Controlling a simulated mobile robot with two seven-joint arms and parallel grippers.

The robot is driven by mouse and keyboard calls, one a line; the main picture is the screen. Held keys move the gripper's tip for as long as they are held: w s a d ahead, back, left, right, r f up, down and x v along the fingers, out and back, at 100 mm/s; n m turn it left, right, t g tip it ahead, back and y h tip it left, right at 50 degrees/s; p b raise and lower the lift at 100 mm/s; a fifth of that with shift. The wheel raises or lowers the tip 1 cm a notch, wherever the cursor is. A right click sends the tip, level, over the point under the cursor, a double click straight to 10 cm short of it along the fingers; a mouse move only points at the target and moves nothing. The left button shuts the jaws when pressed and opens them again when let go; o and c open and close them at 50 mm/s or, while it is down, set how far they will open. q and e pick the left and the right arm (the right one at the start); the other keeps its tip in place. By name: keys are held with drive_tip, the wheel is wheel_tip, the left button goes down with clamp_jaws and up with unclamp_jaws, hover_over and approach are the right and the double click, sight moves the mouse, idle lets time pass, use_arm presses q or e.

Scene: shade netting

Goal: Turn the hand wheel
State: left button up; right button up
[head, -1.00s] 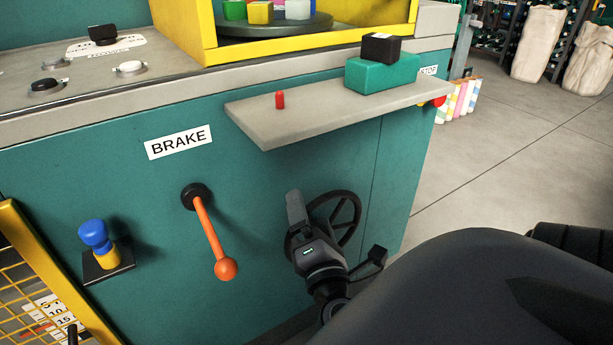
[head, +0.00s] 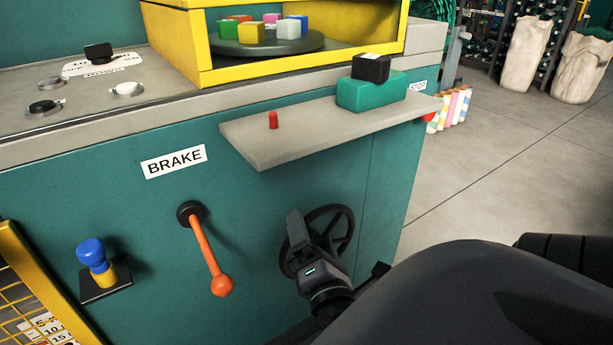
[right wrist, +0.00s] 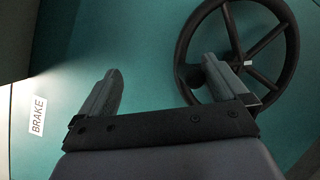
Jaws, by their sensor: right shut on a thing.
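The black spoked hand wheel (head: 343,213) is mounted on the teal machine front, below the grey shelf. In the right wrist view the wheel (right wrist: 291,45) fills the upper right, with its round handle knob (right wrist: 188,76) beside the right-hand finger. My right gripper (head: 297,232) is at the wheel's left side in the head view and covers part of its rim. My left gripper is not in view.
An orange brake lever (head: 206,247) hangs left of the wheel, under a BRAKE label (head: 174,161). The grey shelf (head: 300,138) juts out above, bearing a red peg (head: 273,120) and a green block (head: 360,94). A blue-and-yellow knob (head: 92,253) is farther left.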

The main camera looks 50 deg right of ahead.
drive_tip(key=shift+s+a+r, duration=0.2)
drive_tip(key=shift+s+r, duration=0.35)
drive_tip(key=shift+s+a+r, duration=0.2)
drive_tip(key=shift+s+r, duration=0.3)
drive_tip(key=shift+s+a+r, duration=0.2)
drive_tip(key=shift+s+r, duration=0.2)
drive_tip(key=shift+s, duration=0.3)
drive_tip(key=c, duration=0.5)
drive_tip(key=shift+s+r+b, duration=0.2)
drive_tip(key=shift+s+b, duration=0.15)
drive_tip(key=shift+s, duration=0.55)
